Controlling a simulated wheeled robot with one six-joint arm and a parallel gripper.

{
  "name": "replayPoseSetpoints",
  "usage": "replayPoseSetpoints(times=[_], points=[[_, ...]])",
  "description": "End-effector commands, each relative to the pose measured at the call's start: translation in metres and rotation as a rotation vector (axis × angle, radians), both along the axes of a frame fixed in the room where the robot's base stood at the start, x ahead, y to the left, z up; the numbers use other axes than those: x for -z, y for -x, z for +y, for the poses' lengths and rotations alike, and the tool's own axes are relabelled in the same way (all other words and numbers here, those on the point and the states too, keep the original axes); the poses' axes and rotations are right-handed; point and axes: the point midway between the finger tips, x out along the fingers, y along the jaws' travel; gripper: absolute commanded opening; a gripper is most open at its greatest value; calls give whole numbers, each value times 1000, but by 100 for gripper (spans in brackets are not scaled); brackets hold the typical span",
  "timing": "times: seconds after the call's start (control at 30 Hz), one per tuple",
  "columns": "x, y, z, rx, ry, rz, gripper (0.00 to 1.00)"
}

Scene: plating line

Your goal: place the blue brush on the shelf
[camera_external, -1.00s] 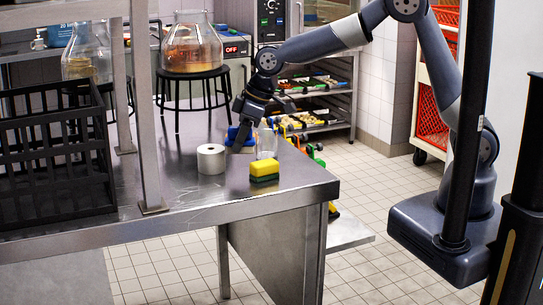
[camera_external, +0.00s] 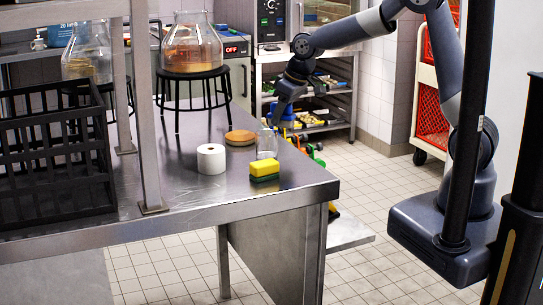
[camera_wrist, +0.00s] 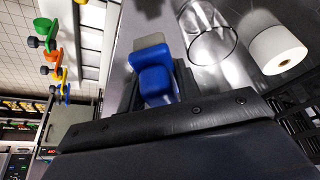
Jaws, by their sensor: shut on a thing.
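The blue brush is between my gripper's jaws. In the wrist view the blue brush (camera_wrist: 155,80) shows a blue body and a grey end, with my gripper (camera_wrist: 158,92) closed around it. In the external view my gripper (camera_external: 277,112) is raised over the table's right edge, just above the clear glass, and only a bit of blue shows by its fingers. A metal shelf unit (camera_external: 352,100) with trays stands behind the table. Another metal shelf (camera_external: 60,12) runs above the table at the upper left. I cannot tell which shelf is meant.
A clear glass (camera_external: 266,145), a white roll (camera_external: 212,159), a yellow and green sponge (camera_external: 264,168) and a round wooden disc (camera_external: 240,138) stand near the table's right end. A black crate (camera_external: 50,160) and a metal post (camera_external: 146,110) are at the left.

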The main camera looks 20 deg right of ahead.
Motion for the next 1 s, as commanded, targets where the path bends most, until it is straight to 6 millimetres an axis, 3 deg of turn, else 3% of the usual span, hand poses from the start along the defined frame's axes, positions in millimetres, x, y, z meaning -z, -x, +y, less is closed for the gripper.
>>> replayPoseSetpoints(times=[0.03, 0.3, 0.57, 1.0], points=[[8, -5, -16, 43, 0, 0, 5], [27, -18, -80, 227, -1, 3, 5], [45, -10, -83, 257, 0, 6, 5], [96, 10, -109, 380, 0, 9, 5]])
